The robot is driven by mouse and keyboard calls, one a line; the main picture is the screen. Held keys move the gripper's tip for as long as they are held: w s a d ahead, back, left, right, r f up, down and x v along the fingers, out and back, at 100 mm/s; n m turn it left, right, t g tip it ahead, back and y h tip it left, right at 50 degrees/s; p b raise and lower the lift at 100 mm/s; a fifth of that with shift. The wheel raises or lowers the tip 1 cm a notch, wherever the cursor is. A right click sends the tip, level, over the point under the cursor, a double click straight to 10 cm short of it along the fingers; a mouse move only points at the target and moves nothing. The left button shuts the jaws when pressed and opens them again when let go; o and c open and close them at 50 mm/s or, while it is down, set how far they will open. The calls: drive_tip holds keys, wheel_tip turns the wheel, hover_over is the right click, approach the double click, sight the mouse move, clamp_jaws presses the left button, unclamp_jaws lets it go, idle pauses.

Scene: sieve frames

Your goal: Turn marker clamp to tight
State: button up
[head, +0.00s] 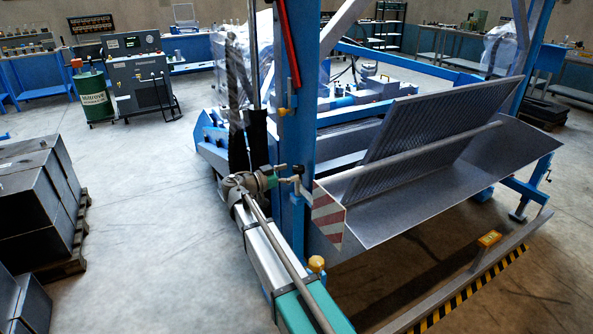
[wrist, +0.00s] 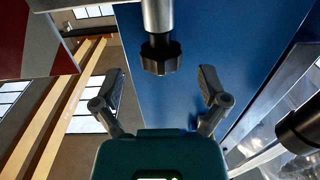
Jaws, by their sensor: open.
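A dark lobed knob (wrist: 160,57) on a metal rod, which looks like the marker clamp, shows at the upper middle of the wrist view, in front of a blue post. My gripper (wrist: 160,84) is open, with one finger to each side of the knob's line and a visible gap to both. The knob appears just beyond or level with the fingertips; the exact depth is unclear. No contact shows. In the head view my gripper (head: 289,179) is beside the blue post (head: 292,130), and the knob is too small there to make out surely.
A red-and-white striped plate (head: 328,212) stands right of the post. A yellow knob (head: 283,112) is higher on the post and another (head: 316,264) is lower. A large grey sloped tray (head: 440,190) fills the right. The floor at left is open up to stacked dark blocks (head: 35,200).

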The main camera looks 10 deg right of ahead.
sight(299, 167)
drive_tip(key=shift+x, duration=1.75)
drive_tip(key=c, duration=1.1)
